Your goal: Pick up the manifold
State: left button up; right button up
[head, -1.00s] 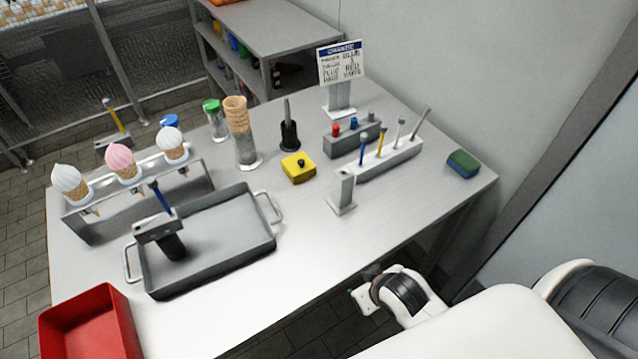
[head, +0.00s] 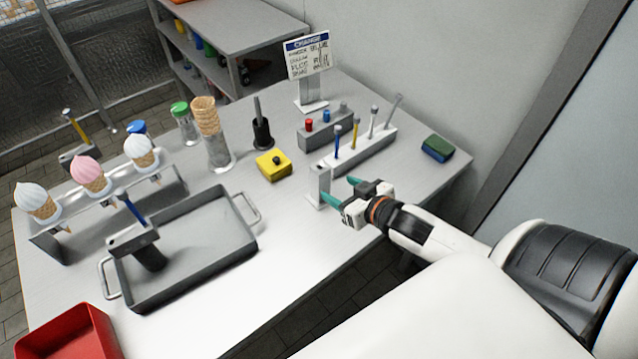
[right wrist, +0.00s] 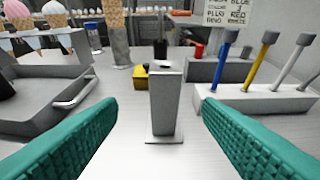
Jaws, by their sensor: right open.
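Nothing is labelled manifold, and I cannot tell for sure which part it is. A grey block with red, blue and grey plugs (head: 326,127) stands at the back right of the table. A small upright grey post on a flat foot (head: 319,187) stands in front of the white rod holder. My right gripper (head: 342,191), with teal fingers, is open and empty just right of this post. In the right wrist view the post (right wrist: 166,108) stands ahead, framed between the spread fingers, with no contact visible. My left gripper is out of view.
A white holder (head: 375,156) with several rods stands behind the post. A yellow box (head: 273,165) is left of it. A grey tray (head: 240,240) holds a dark stand with a blue-handled piece. A cone rack (head: 45,240), red bin (head: 65,335), sign (head: 308,58) and sponge (head: 437,148) surround.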

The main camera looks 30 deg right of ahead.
aim_at(324, 178)
jog(key=x, duration=0.6)
jog(key=shift+p, duration=0.35)
jog(key=shift+w+d+f, duration=0.1)
jog(key=shift+w, duration=0.5)
jog(key=p+x, duration=0.1)
jog(key=x, duration=0.2)
jog(key=shift+w+d+f, duration=0.1)
jog(key=shift+w+d, duration=0.05)
jog(key=shift+w, duration=0.15)
jog(key=shift+w+f, duration=0.2)
jog(key=shift+w, duration=0.1)
jog(key=shift+s, duration=0.1)
jog(key=shift+c, duration=0.2)
